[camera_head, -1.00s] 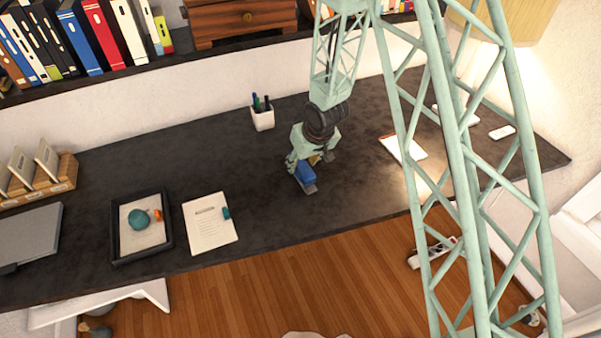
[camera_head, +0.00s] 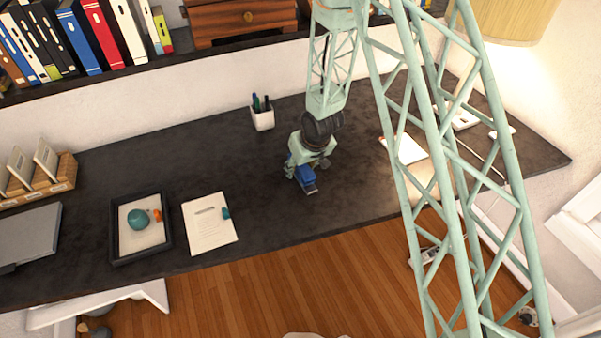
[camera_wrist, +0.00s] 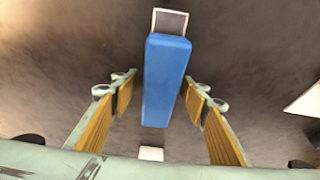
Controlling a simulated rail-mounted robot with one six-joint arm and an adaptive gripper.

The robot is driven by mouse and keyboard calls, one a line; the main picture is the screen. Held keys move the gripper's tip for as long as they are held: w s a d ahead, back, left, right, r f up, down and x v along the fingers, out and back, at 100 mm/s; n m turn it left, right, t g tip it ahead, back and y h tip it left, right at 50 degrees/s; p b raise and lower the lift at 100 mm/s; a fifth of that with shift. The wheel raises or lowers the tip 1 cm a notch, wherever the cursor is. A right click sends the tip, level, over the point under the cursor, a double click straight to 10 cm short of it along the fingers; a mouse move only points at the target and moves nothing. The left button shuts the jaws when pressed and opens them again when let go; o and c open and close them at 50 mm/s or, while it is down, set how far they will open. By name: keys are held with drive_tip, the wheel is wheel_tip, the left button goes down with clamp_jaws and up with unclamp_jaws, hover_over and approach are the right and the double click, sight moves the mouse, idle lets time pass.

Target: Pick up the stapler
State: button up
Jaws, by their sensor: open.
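The stapler (camera_wrist: 166,80) is a blue bar with a grey end, lying on the dark desk. In the wrist view it lies lengthwise between the two spread fingers of my gripper (camera_wrist: 157,90), with a gap on each side. In the head view the blue stapler (camera_head: 305,178) shows just below my gripper (camera_head: 308,172), whose body hides part of it. The gripper is open and points down at it. I cannot tell the exact height between the fingertips and the desk.
A white pen cup (camera_head: 262,118) stands behind on the desk (camera_head: 120,165). To the left are a paper sheet (camera_head: 210,224) and a black tray (camera_head: 168,245). A notepad (camera_head: 404,150) lies to the right. The desk around the stapler is clear.

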sight(300, 167)
drive_tip(key=shift+c, duration=0.3)
drive_tip(key=c, duration=1.2)
drive_tip(key=shift+o, duration=0.2)
drive_tip(key=shift+r, duration=0.25)
drive_tip(key=shift+r+p, duration=0.4)
drive_tip(key=shift+r, duration=1.2)
drive_tip(key=shift+s+a+b, duration=0.1)
drive_tip(key=shift+s+b, duration=0.25)
drive_tip(key=shift+s, duration=0.6)
drive_tip(key=s, duration=0.4)
drive_tip(key=s+r+b, duration=0.1)
drive_tip(key=s, duration=0.9)
drive_tip(key=shift+a+r+b, duration=0.2)
drive_tip(key=shift+a+b, duration=0.2)
